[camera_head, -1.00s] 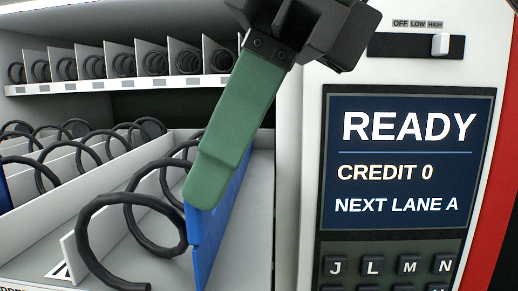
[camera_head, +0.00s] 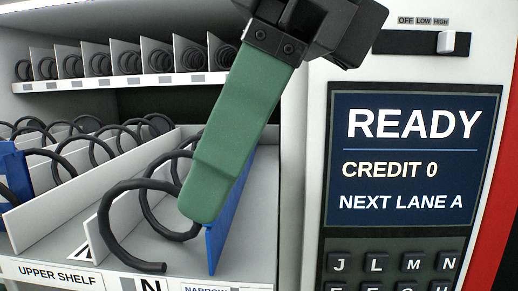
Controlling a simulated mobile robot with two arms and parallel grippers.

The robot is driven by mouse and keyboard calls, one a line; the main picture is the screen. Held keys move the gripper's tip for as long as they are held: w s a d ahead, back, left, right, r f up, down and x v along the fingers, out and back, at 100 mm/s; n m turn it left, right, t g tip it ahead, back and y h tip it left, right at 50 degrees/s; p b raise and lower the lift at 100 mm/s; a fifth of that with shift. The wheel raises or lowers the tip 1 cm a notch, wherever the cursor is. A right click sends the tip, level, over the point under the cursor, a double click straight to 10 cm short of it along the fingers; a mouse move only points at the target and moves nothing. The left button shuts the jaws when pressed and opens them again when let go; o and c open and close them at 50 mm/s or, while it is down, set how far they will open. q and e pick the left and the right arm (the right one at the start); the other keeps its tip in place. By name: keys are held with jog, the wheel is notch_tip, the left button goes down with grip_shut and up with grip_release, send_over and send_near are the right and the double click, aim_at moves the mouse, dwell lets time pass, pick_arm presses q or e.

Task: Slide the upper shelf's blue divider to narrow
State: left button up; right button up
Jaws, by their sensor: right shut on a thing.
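The upper shelf's blue divider (camera_head: 228,222) stands upright in the right-hand lane, just right of a black spiral coil (camera_head: 150,222). My right gripper (camera_head: 200,205) comes down from the top with its long green finger over the divider's front part. It is shut on the blue divider, though the finger hides the contact and the divider's upper left part. A label reading "NARROW" (camera_head: 205,289) shows at the bottom edge, below the divider's front end, partly cut off. My left gripper is not in view.
The shelf front bears an "UPPER SHELF" label (camera_head: 60,275). White lane walls and several black coils fill the left. Another blue piece (camera_head: 14,180) stands at the left edge. The control panel with its screen (camera_head: 412,155) is at right. Bare lane floor lies right of the divider.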

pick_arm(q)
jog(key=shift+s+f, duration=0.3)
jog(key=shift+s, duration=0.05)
pick_arm(e)
jog(key=f+h, duration=0.1)
jog(key=f, duration=0.2)
jog(key=shift+s+a+f, duration=0.1)
jog(key=shift+a+f, duration=0.1)
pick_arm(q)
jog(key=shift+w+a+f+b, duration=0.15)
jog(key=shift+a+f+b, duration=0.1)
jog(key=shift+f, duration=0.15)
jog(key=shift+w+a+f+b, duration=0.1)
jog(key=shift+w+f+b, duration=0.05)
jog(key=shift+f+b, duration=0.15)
pick_arm(e)
jog(key=d+r+y, duration=0.1)
jog(key=d+r, duration=0.2)
jog(key=r, duration=0.7)
jog(key=shift+d+r, duration=0.15)
jog(key=shift+d, duration=0.25)
